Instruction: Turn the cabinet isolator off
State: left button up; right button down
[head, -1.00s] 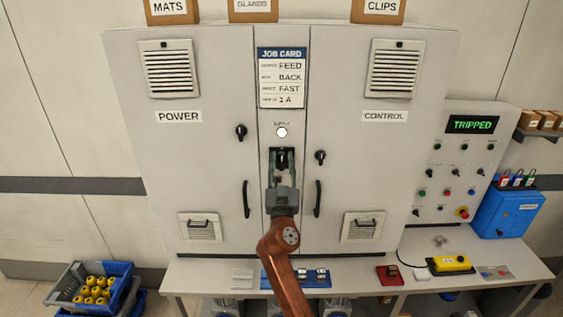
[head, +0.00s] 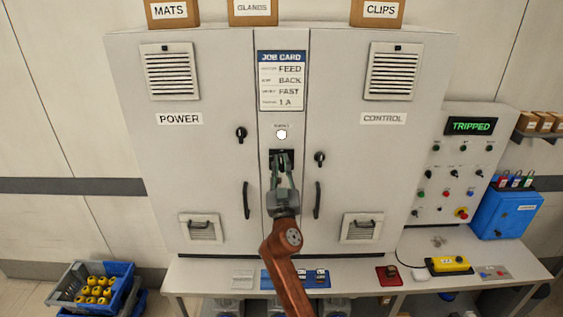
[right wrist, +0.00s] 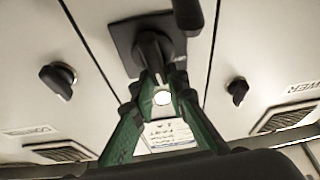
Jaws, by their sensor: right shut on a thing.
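The cabinet isolator is a dark rotary handle on a black plate (head: 292,156) in the narrow centre strip of the grey cabinet, under a white round lamp (head: 281,134). My right gripper (head: 282,160) reaches up from below and is shut on the handle, covering much of it. In the right wrist view the handle (right wrist: 151,46) stands out from its plate (right wrist: 121,40), with the green fingertips (right wrist: 160,78) at it. The fingers hide part of the handle, so its exact setting is hard to read. My left gripper is not in view.
Black door knobs (head: 241,133) (head: 320,158) and long door handles (head: 246,200) (head: 317,200) flank the centre strip. A job card (head: 281,80) hangs above. A control panel reading TRIPPED (head: 471,126) stands at right. A bench (head: 350,290) runs below.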

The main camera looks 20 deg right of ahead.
jog(key=n+y+p, duration=0.1)
jog(key=n+p, duration=0.2)
jog(key=n+y+p, duration=0.2)
jog(key=n+p, duration=0.1)
jog(key=n+y+p, duration=0.1)
jog(key=n+p, duration=0.3)
jog(key=shift+w+a+r+y, duration=0.1)
jog(key=shift+a+r+y, duration=0.05)
jog(key=shift+a+y, duration=0.2)
jog(key=n+g+p, duration=0.1)
jog(key=n+p, duration=0.2)
jog(key=p, duration=0.1)
jog(key=f+n+g+y+p, duration=0.1)
jog(key=n+p, duration=0.2)
jog(key=p, duration=0.2)
jog(key=n+g+y+p, duration=0.1)
jog(key=n+p, duration=0.2)
jog(key=p, duration=0.2)
jog(key=shift+a+f, duration=0.15)
jog(key=shift+a, duration=0.15)
jog(key=shift+f+n+g+p, duration=0.35)
jog(key=shift+n+p, duration=0.45)
jog(key=shift+p, duration=0.3)
jog(key=shift+y, duration=0.25)
jog(key=c, duration=1.9)
grip_release()
